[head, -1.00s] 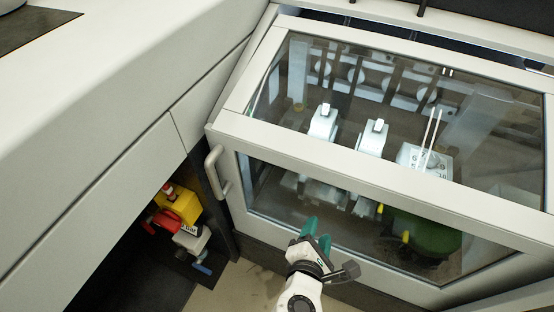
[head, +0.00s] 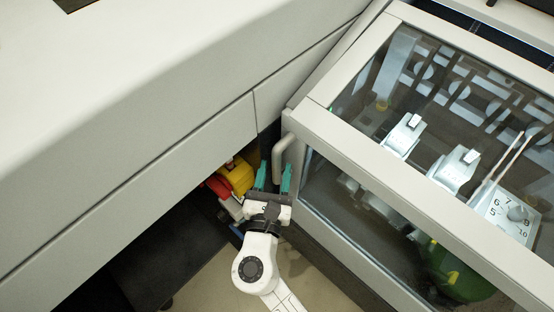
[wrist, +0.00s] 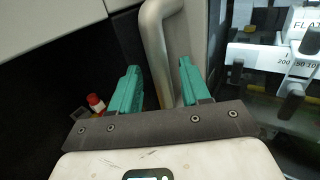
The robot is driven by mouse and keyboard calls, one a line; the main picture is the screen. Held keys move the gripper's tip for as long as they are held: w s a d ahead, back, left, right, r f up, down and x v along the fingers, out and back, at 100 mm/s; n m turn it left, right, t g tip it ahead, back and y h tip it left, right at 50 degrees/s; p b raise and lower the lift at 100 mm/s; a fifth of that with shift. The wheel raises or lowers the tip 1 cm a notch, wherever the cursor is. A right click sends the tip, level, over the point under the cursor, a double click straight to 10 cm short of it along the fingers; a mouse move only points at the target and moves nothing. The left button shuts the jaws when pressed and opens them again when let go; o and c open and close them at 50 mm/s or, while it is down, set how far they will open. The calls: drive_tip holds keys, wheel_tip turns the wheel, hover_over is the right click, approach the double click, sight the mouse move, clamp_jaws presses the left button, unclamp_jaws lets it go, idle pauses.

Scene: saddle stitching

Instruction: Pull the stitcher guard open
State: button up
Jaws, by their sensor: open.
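The stitcher guard (head: 372,160) is a pale framed cover with clear windows, and it looks closed in the head view. Its grey tubular handle (head: 281,150) is at the guard's left front corner. My gripper (head: 274,172) has teal fingers and is open, just at the handle's near side. In the wrist view the handle (wrist: 158,50) runs down between the two parted fingers of my gripper (wrist: 160,80). Whether either finger touches the handle cannot be told.
A pale machine body (head: 150,110) fills the left side. In the dark recess below it are yellow and red parts (head: 238,176). Stitching heads (head: 405,135) and a numbered dial plate (head: 510,215) show through the guard's windows. Some floor is clear at the bottom.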

drive_tip(key=shift+w+d, duration=0.15)
drive_tip(key=shift+w, duration=1.2)
clamp_jaws()
